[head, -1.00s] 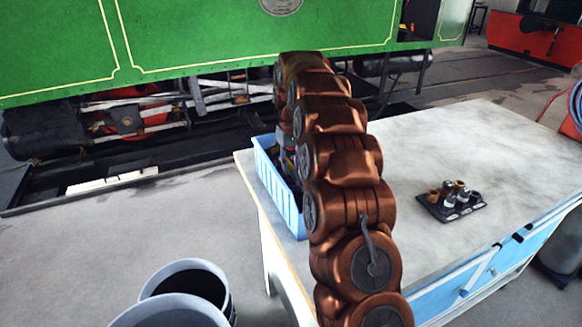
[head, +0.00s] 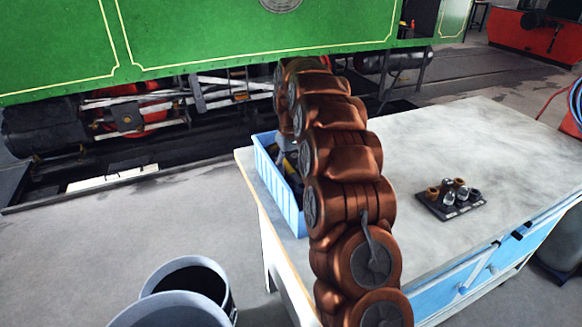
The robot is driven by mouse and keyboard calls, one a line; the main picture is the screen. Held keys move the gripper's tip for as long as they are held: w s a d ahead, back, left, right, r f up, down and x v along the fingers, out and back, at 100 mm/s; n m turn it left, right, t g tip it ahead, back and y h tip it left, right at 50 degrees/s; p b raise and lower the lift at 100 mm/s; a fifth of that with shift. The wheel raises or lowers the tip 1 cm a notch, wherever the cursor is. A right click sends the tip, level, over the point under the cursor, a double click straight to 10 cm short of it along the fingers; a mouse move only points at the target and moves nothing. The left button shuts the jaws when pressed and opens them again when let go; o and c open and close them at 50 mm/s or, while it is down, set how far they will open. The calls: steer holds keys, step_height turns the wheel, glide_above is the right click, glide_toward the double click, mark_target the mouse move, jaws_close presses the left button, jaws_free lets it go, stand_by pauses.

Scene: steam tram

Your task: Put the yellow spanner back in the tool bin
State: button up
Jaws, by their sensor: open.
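The tool bin is a light blue ribbed plastic box (head: 284,196) at the left edge of the workbench. Dark tools lie inside it, but my arm covers its right side. My gripper (head: 286,147) points down at the far end of the bin; only a grey part of it shows, and its fingertips are mostly hidden. A small spot of yellow shows among the dark contents just below it. I cannot tell whether that is the yellow spanner, and no spanner is clearly visible elsewhere.
The pale workbench (head: 440,150) is mostly clear. A dark tray (head: 432,207) with several small metal and brown pieces sits on its right. Bluish-grey drums (head: 185,280) stand on the floor at front left. The green tram (head: 200,35) is behind.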

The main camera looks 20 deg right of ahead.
mark_target(291, 170)
step_height(291, 170, up, 12)
steer(key=shift+r, duration=0.15)
stand_by(1.0)
